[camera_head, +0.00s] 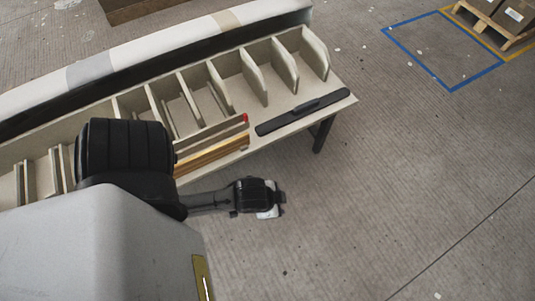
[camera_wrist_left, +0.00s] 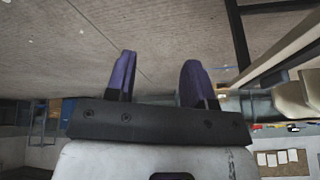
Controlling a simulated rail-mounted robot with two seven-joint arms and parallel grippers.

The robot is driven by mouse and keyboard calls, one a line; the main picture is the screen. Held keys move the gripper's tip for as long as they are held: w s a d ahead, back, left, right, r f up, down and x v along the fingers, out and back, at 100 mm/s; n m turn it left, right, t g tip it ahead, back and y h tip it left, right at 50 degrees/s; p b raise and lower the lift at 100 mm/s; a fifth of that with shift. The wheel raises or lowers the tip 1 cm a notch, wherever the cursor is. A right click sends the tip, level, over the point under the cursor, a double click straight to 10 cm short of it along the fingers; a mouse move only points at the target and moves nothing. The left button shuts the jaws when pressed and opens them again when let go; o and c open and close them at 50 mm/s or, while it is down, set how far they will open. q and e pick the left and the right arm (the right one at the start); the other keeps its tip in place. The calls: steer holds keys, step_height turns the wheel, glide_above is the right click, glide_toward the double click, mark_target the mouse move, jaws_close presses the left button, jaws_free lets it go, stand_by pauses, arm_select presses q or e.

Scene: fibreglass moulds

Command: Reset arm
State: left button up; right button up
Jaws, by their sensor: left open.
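My left arm comes in from the lower left in the head view. Its gripper (camera_head: 279,200) is out over bare floor, in front of the table's near edge and apart from it. In the left wrist view my left gripper (camera_wrist_left: 158,72) shows two dark purple fingers standing apart with nothing between them. The gripper is open and empty. In the head view the fingers are small and hard to make out. My right arm and gripper are not in view.
A beige table (camera_head: 345,88) with upright dividers stands behind my arm. A long black bar (camera_head: 305,111) and wooden strips (camera_head: 212,157) lie at its near edge. Floor to the right is clear up to a pallet (camera_head: 485,24).

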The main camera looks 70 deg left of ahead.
arm_select(q)
steer(key=s, duration=0.2)
steer(key=g, duration=0.1)
steer(key=shift+s+d, duration=0.25)
steer(key=shift+s, duration=0.15)
steer(key=shift+r, duration=0.1)
step_height(320, 180, up, 59)
steer(key=p, duration=5.9)
